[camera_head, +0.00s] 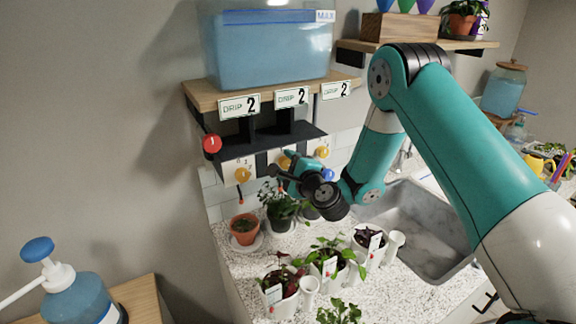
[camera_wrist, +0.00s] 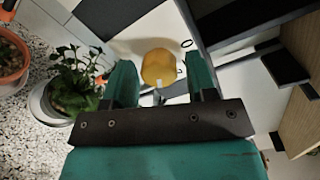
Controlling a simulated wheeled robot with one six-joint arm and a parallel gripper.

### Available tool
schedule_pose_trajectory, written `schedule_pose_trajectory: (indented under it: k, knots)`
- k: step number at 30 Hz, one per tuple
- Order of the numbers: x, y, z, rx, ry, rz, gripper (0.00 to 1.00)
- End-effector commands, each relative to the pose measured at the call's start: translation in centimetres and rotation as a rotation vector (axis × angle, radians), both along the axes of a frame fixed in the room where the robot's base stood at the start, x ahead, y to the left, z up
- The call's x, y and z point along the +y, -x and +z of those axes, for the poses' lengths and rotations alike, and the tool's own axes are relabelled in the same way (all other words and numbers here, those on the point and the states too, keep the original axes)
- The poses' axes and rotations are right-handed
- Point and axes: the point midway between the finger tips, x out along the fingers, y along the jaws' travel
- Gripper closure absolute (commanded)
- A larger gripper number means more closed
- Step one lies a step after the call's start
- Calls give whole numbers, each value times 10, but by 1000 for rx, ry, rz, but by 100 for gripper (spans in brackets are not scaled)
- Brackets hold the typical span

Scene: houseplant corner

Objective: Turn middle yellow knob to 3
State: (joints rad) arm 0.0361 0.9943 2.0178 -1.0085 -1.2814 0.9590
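The middle yellow knob (camera_head: 284,160) is on the white panel under the shelf, partly hidden behind my gripper (camera_head: 281,174). In the wrist view a yellow knob (camera_wrist: 158,66) with a small pale mark on its edge shows in the gap between the two fingers of my gripper (camera_wrist: 161,78). The fingers are apart, with visible space on both sides of the knob, and touch nothing that I can see. A middle sign (camera_head: 291,97) above reads DRIP 2. The dial marks around the middle knob are too small or hidden to read.
A left yellow knob (camera_head: 243,174), a right yellow knob (camera_head: 322,152), a red knob (camera_head: 212,143) and a blue knob (camera_head: 328,175) are close by. A dark ledge (camera_head: 265,142) is above the knobs. Potted plants (camera_head: 244,229) stand below on the speckled counter, beside a sink (camera_head: 425,235).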

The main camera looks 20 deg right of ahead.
Motion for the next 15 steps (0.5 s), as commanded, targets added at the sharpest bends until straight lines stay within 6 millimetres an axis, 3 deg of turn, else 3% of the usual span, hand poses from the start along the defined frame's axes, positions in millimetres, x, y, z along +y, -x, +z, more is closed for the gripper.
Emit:
schedule_pose_trajectory:
  k: [15]
  knots:
    - [-2,8,-5,1,0,0,39]
